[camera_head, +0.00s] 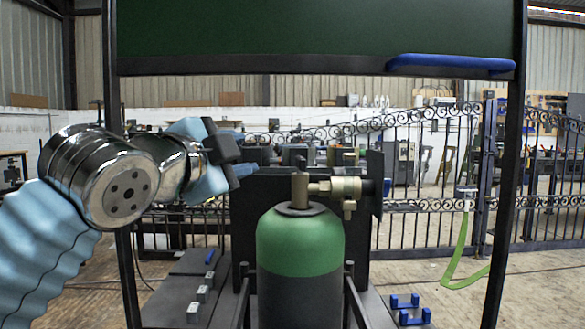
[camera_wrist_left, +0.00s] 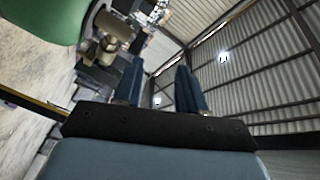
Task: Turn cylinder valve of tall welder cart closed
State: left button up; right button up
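The gas cylinder has a green rounded shoulder (camera_head: 300,245) and a dark lower body, and stands upright in the cart at the centre of the head view. A brass valve (camera_head: 340,188) sits on its neck and points right, with a dark part at its right end. The green shoulder (camera_wrist_left: 45,18) and brass valve (camera_wrist_left: 108,45) also show at the upper left of the wrist view. My left gripper (camera_head: 224,152) is left of the valve and above the shoulder, apart from both. In the wrist view its two fingers (camera_wrist_left: 160,78) stand apart with nothing between them.
The cart's dark uprights (camera_head: 509,170) flank the cylinder, and a green panel (camera_head: 315,30) hangs above with a blue handle (camera_head: 450,64). Blue clips (camera_head: 405,302) lie on the cart's base at right. A scroll gate (camera_head: 425,150) stands behind. Space beside the valve looks clear.

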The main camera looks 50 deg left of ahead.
pick_arm(q)
jog(key=w+d+n+g+y+b, duration=0.25)
jog(key=d+n+y, duration=0.3)
jog(key=n, duration=0.55)
jog(key=n+g+y+b, duration=0.1)
jog(key=n+g+y, duration=0.15)
jog(key=n, duration=0.55)
send_near(300, 157)
jog(key=shift+g+h, duration=0.4)
jog(key=shift+h, duration=0.1)
jog(key=x, duration=0.3)
jog(key=p+x, duration=0.1)
jog(key=x, duration=0.6)
jog(key=shift+w+a+r, duration=0.1)
jog(key=shift+w+r, duration=0.05)
jog(key=shift+r, duration=0.25)
grip_shut()
